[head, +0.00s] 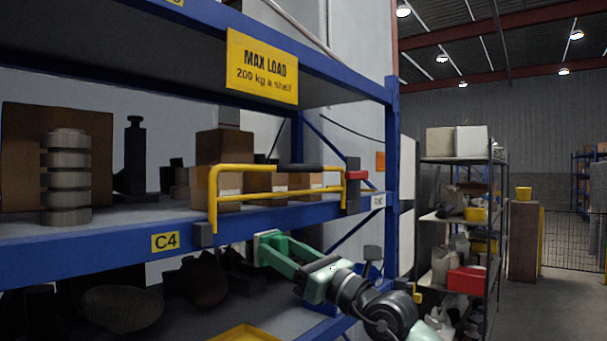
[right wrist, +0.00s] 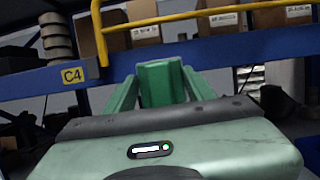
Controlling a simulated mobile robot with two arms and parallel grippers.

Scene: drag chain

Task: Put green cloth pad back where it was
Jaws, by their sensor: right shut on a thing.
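My right gripper (head: 269,247) is in front of the blue shelf rack, just below the C4 beam. It is shut on the green cloth pad, which shows in the right wrist view (right wrist: 160,84) as a green block between the two green fingers. In the head view the pad is hard to tell apart from the green fingers. My left gripper is not in view.
The C4 beam (head: 120,250) carries a yellow rail (head: 262,202) with a black grip and a red and black latch end (head: 354,178). Cardboard boxes (head: 218,182) and stacked grey rings (head: 66,177) stand on that shelf. Dark goods and a yellow tray (head: 247,334) sit below.

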